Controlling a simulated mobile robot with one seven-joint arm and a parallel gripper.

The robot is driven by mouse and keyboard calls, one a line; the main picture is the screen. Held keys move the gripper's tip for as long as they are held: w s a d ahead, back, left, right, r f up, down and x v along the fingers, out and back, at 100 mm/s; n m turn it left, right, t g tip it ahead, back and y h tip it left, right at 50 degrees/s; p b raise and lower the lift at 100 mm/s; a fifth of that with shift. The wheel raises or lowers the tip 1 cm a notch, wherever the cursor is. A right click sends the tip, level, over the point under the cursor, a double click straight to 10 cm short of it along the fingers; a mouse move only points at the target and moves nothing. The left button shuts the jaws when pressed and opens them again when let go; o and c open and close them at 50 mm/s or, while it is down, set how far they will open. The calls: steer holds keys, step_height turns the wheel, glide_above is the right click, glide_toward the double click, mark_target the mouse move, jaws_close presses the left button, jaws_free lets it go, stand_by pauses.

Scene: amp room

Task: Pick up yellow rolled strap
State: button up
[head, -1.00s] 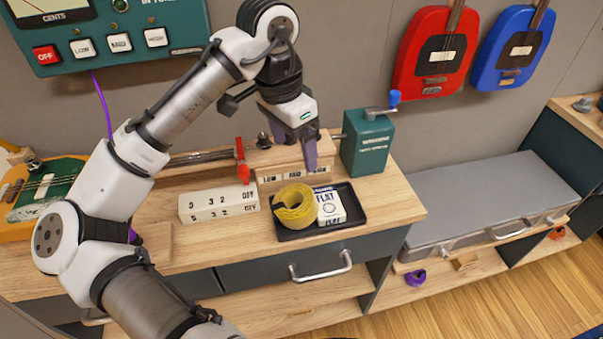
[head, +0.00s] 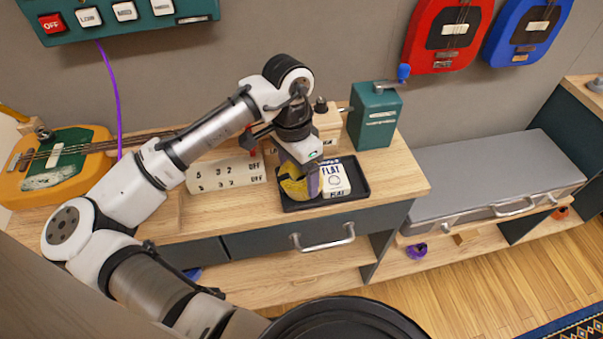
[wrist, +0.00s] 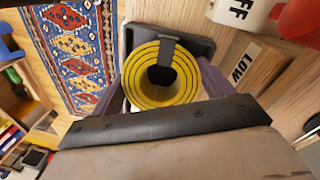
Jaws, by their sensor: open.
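The yellow rolled strap (head: 292,187) lies at the left of a black tray (head: 353,186) on the wooden bench. In the wrist view its yellow and black coil (wrist: 138,78) is seen end-on, with a dark clip-like piece over its rim. My gripper (head: 304,185) is down at the strap, its purple fingers open. In the wrist view the fingers (wrist: 158,88) lie to the left and right of the coil. Whether they touch it I cannot tell. My gripper hides part of the strap in the head view.
A white box marked FLAT (head: 335,181) stands in the tray, close to the strap's right. A cream block with 5 3 2 OFF (head: 215,175) is left of the tray. A green crank box (head: 375,117) stands behind. The bench front right of the tray is clear.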

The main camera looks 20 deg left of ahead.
steer(key=shift+d+f, duration=0.1)
steer(key=shift+f, duration=0.7)
steer(key=c, duration=0.8)
steer(key=shift+r, duration=0.15)
